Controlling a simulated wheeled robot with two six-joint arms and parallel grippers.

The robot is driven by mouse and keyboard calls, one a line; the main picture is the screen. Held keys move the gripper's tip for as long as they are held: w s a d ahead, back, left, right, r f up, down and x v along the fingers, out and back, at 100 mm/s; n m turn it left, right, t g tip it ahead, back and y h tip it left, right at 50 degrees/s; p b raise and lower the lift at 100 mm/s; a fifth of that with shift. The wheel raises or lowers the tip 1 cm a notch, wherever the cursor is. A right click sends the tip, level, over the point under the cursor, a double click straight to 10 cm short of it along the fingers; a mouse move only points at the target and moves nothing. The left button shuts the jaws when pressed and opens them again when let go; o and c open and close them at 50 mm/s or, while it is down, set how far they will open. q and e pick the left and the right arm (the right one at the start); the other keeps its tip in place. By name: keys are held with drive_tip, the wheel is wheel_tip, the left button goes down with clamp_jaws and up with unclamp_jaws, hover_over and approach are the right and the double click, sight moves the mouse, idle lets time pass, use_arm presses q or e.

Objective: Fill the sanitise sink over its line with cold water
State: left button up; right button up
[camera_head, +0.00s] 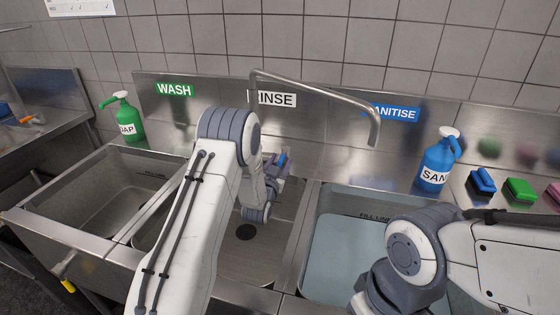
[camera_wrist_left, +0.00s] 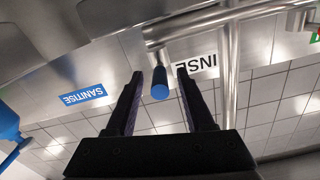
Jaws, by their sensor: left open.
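The sanitise sink (camera_head: 310,225) is at the right in the head view, under the blue SANITISE label (camera_head: 395,112). Pale blue water (camera_head: 340,250) stands in it, its surface below the FILL LINE mark (camera_head: 375,215) on the back wall. The tap spout (camera_head: 320,90) arches right and its end hangs over this sink; I see no stream. My left gripper (camera_head: 282,160) is over the rinse sink by the backsplash. In the left wrist view the open fingers (camera_wrist_left: 160,73) stand either side of a blue-ended tap handle (camera_wrist_left: 160,91); contact is unclear. My right gripper is out of view.
The rinse sink (camera_head: 270,262) and wash sink (camera_head: 100,205) lie to the left. A green soap bottle (camera_head: 127,122) stands behind the wash sink. My right forearm covers the sanitise sink's front right.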

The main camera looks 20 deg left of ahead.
use_arm(q)
drive_tip(key=shift+c, duration=0.3)
clamp_jaws()
idle(1.2)
